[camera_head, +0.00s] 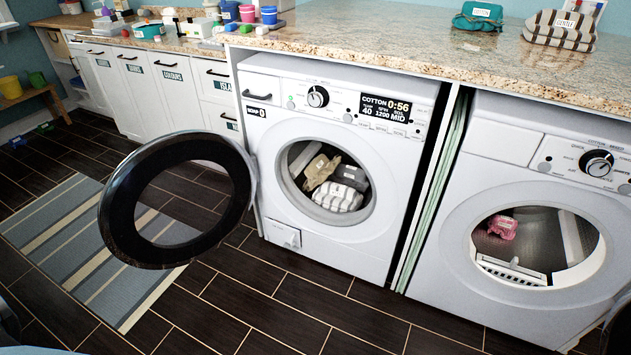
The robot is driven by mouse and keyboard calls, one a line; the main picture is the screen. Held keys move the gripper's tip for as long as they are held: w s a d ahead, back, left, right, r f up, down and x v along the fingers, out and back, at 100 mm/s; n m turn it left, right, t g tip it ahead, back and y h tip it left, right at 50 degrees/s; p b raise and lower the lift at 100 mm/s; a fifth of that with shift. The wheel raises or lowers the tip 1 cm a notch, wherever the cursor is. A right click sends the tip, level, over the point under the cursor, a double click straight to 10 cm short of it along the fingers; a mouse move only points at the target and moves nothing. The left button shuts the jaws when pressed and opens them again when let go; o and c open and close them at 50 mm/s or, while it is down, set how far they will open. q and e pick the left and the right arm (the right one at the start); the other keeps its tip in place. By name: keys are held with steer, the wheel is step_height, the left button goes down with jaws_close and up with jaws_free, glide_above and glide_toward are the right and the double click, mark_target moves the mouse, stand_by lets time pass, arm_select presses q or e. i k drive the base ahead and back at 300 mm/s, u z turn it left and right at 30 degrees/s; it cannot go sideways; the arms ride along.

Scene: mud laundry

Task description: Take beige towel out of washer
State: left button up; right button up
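The washer (335,235) stands in the middle with its round door (118,215) swung wide open to the left. Inside the drum, the beige towel (320,168) lies folded at the left of the load. A dark grey folded cloth (350,177) lies to its right, and a white and grey striped cloth (338,196) lies in front, at the drum's lower lip. Neither gripper can be made out; only dark parts of my arms show at the lower left and lower right edges. Nothing of mine is at the drum opening.
A second machine (455,262) at the right has an open drum with a pink cloth (503,227) inside. The granite counter (400,50) above holds a teal bundle (478,16) and a striped bundle (560,30). A striped rug (85,245) lies at left; the floor before the washer is clear.

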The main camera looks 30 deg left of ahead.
mark_target(318, 170)
steer(key=u, duration=1.2)
steer(key=i, duration=1.35)
steer(key=z, duration=0.85)
steer(key=i, duration=0.8)
steer(key=z, duration=0.8)
